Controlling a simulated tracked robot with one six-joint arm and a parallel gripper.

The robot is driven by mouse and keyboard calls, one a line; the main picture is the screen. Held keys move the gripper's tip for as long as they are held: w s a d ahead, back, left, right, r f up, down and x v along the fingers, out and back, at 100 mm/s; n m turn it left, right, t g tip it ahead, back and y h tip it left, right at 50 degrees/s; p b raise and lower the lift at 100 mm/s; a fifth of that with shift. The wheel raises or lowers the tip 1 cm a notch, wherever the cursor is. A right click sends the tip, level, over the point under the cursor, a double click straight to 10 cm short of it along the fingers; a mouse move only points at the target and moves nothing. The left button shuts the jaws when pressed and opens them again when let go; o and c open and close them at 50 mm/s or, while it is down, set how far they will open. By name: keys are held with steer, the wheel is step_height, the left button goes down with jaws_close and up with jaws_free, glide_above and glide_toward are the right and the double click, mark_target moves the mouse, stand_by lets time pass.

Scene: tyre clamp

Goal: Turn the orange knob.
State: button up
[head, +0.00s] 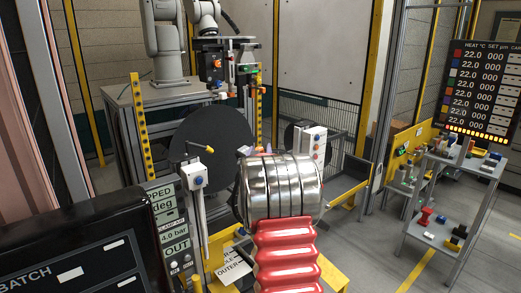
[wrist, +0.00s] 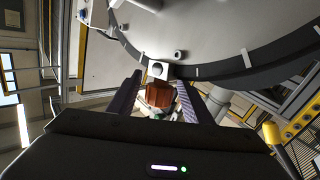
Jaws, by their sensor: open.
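A brown-orange block (wrist: 160,95), which looks like the orange knob, shows in the wrist view between my two fingers. A pale square-ended part (wrist: 157,70) is just beyond it, at the rim of a large round disc. My gripper (wrist: 163,92) is open, with one dark purple finger on each side of the block. I cannot tell whether either finger touches it. The lower part of the block is partly hidden and dark. In the head view I cannot make out the knob for sure, and the shiny metal drum blocks the view behind it.
The large disc (wrist: 225,35) fills the top of the wrist view. The head view shows a dark disc (head: 205,135), a white post box (head: 197,176), a black console (head: 75,245) at left, and a shelf trolley (head: 455,195) at right. Floor is clear beside the trolley.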

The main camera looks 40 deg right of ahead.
steer(key=shift+x, duration=1.1)
steer(key=c, duration=1.1)
